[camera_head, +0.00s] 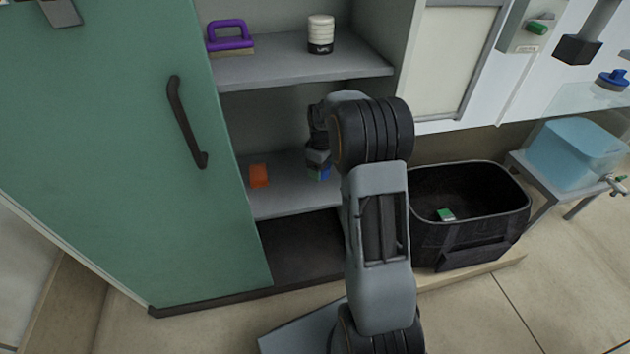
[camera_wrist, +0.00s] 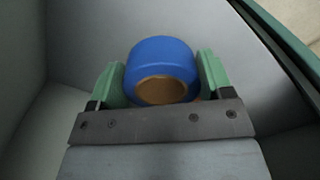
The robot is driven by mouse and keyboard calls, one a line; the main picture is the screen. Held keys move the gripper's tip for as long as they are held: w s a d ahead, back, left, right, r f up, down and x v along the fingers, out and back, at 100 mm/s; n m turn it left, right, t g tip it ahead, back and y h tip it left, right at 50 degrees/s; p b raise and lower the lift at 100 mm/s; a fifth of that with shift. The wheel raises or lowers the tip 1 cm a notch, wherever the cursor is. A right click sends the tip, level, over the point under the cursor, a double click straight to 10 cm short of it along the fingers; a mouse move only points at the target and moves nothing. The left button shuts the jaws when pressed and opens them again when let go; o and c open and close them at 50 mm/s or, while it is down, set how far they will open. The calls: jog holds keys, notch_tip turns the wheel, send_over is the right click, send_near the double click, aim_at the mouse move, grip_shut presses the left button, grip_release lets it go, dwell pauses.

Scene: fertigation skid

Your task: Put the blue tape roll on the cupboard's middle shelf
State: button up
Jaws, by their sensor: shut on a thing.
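The blue tape roll (camera_wrist: 163,62), with a brown core, is between the two green fingers of my gripper (camera_wrist: 163,82) in the wrist view. My gripper is shut on it. In the head view the tape roll (camera_head: 321,173) shows as a small blue patch below my gripper (camera_head: 319,160), partly hidden by it. Both are inside the open cupboard (camera_head: 283,104), at the middle shelf (camera_head: 290,194), right of an orange block. I cannot tell whether the roll touches the shelf.
The orange block (camera_head: 259,175) lies on the middle shelf. A purple-handled brush (camera_head: 229,38) and a white-and-black jar (camera_head: 320,34) stand on the shelf above. The green cupboard door (camera_head: 110,150) is at left. A black crate (camera_head: 470,215) stands right of the cupboard.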

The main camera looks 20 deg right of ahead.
jog(key=shift+w+a+f+b, duration=0.15)
jog(key=shift+w+f+b, duration=0.05)
jog(key=shift+w+f, duration=0.4)
jog(key=shift+w+a+f+b, duration=0.2)
jog(key=shift+w+f, duration=0.2)
jog(key=shift+f, duration=0.3)
jog(key=shift+w+f+b, duration=0.15)
jog(key=shift+f+b, duration=0.2)
jog(key=shift+f, duration=0.55)
jog(key=shift+w+f+b, duration=0.1)
jog(key=shift+f+b, duration=0.2)
jog(key=shift+f, duration=0.6)
jog(key=shift+f, duration=0.1)
jog(key=o, duration=0.9)
jog(key=shift+o, duration=0.2)
